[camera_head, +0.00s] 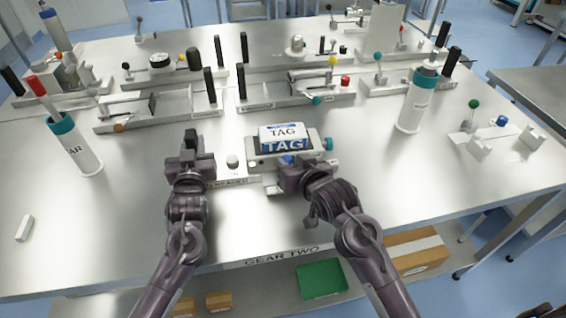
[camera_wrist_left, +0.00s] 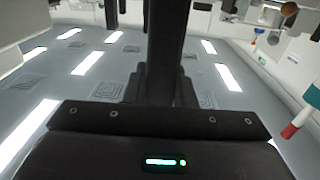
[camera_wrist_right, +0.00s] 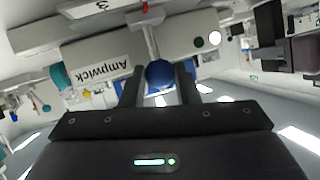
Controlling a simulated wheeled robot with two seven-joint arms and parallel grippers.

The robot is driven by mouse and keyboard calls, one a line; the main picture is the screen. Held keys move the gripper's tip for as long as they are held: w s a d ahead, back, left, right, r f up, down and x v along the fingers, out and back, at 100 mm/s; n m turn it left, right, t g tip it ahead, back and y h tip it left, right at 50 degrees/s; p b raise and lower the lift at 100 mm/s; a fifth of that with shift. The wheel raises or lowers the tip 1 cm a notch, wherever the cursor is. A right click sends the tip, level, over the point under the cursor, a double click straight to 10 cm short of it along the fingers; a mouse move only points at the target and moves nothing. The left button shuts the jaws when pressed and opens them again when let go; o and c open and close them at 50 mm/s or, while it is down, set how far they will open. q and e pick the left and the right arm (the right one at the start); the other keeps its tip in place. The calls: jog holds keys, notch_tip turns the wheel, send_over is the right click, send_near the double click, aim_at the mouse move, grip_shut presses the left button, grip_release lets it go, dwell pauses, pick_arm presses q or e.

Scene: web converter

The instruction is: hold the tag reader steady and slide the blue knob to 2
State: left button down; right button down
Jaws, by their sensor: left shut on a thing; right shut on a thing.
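The tag reader (camera_head: 310,160) is a light grey device on the table, topped by a white and blue block (camera_head: 283,137) lettered TAG. My left gripper (camera_head: 192,143) is at the reader's left end, shut on a dark upright handle, with a dark bar filling the middle of the left wrist view (camera_wrist_left: 168,50). My right gripper (camera_head: 288,168) is at the reader's front. The right wrist view shows its fingers (camera_wrist_right: 160,85) shut on the blue knob (camera_wrist_right: 160,73), at the end of a light stem. A "3" mark (camera_wrist_right: 101,5) shows there; the other scale marks cannot be read.
A white knob (camera_head: 232,161) stands between the grippers. A white bottle (camera_head: 416,102) is at right, another (camera_head: 76,145) at left. Several fixtures with black handles, such as one tray (camera_head: 160,108), fill the back. The front strip of table is mostly clear.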

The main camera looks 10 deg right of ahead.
pick_arm(q)
jog(key=shift+s+f, duration=0.1)
jog(key=shift+f, duration=0.6)
pick_arm(e)
jog(key=c, duration=1.1)
grip_release()
jog(key=shift+d, duration=0.1)
jog(key=v, duration=1.2)
pick_arm(q)
jog(key=shift+r+p, duration=0.3)
jog(key=shift+p, duration=0.1)
pick_arm(e)
jog(key=shift+r, duration=0.3)
pick_arm(q)
jog(key=c, duration=1.4)
grip_release()
jog(key=shift+c, duration=0.2)
jog(key=shift+o, duration=1.4)
jog(key=shift+r, duration=0.15)
jog(key=shift+o, duration=0.2)
jog(key=shift+r, duration=0.1)
